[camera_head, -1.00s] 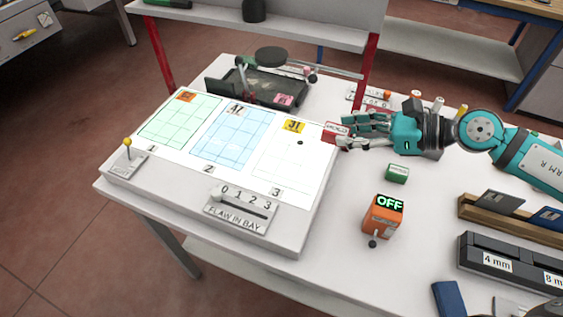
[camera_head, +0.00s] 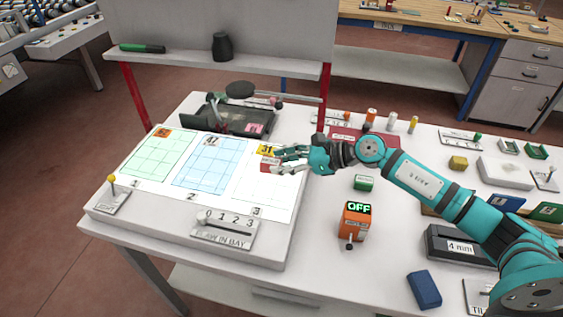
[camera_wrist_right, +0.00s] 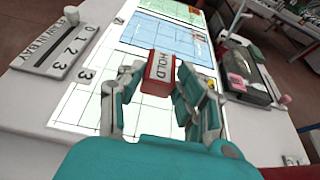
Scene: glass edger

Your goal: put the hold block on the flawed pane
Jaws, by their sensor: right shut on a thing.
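The hold block (camera_wrist_right: 158,73) is a small red block with a white HOLD label. My right gripper (camera_wrist_right: 158,84) is shut on it, a finger at each side. In the head view the block (camera_head: 269,166) and my right gripper (camera_head: 274,160) are over the far part of pane 3 (camera_head: 262,190), by its yellow tag (camera_head: 267,150). I cannot tell whether the block touches the pane. Pane 1 (camera_head: 155,158) is greenish and pane 2 (camera_head: 207,165) bluish. No flaw mark shows clearly now; my gripper covers part of pane 3. My left gripper is not in view.
The FLAW IN BAY slider (camera_head: 226,231) is at the front of the light table. A black tray (camera_head: 235,121) stands behind the panes. A green block (camera_head: 363,183) and an orange OFF box (camera_head: 356,222) stand right of them.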

